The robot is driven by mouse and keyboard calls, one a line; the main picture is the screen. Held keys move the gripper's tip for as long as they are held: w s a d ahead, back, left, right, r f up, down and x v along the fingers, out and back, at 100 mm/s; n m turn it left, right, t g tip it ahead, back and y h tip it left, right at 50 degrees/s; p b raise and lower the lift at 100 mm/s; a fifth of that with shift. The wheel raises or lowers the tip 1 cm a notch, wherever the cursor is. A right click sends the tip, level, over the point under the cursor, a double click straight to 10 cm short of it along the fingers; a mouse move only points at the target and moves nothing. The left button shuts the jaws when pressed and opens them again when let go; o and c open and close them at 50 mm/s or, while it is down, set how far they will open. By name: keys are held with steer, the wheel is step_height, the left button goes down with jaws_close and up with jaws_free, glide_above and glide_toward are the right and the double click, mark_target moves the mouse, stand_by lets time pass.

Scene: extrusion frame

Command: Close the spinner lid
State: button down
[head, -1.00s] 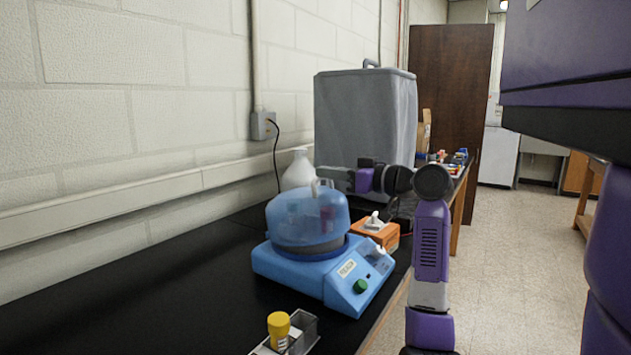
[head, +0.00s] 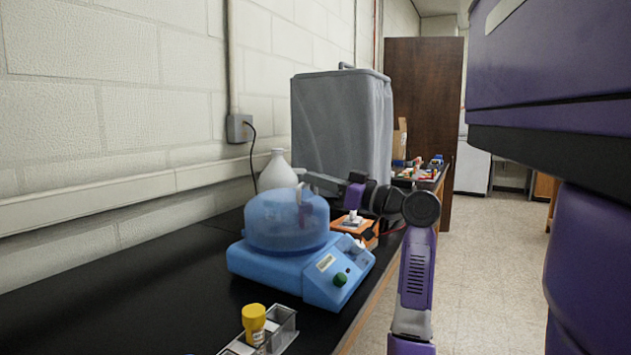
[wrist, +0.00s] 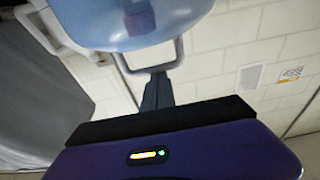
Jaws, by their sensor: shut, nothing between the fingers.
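The blue spinner (head: 285,268) stands on the black bench, with its translucent blue lid (head: 285,222) over the bowl. The lid sits level and low, with no clear gap at its rim in the head view. My gripper (head: 306,180) is at the top of the lid from the right, beside the handle. In the wrist view the lid (wrist: 130,22) fills the top, and its grey loop handle (wrist: 179,55) reaches down to my shut, empty fingers (wrist: 158,76). The fingertips overlap the handle bar; I cannot tell whether they touch it.
The bench left of the spinner is clear.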

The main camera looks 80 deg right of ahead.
steer(key=shift+s+f, duration=0.1)
steer(key=shift+f, duration=0.2)
steer(key=shift+s+f, duration=0.1)
steer(key=shift+s, duration=0.25)
steer(key=r+v, duration=0.1)
steer(key=v, duration=0.5)
steer(key=shift+s+a+f, duration=0.25)
steer(key=shift+s+f, duration=0.05)
steer(key=shift+s, duration=0.15)
steer(key=shift+d, duration=0.1)
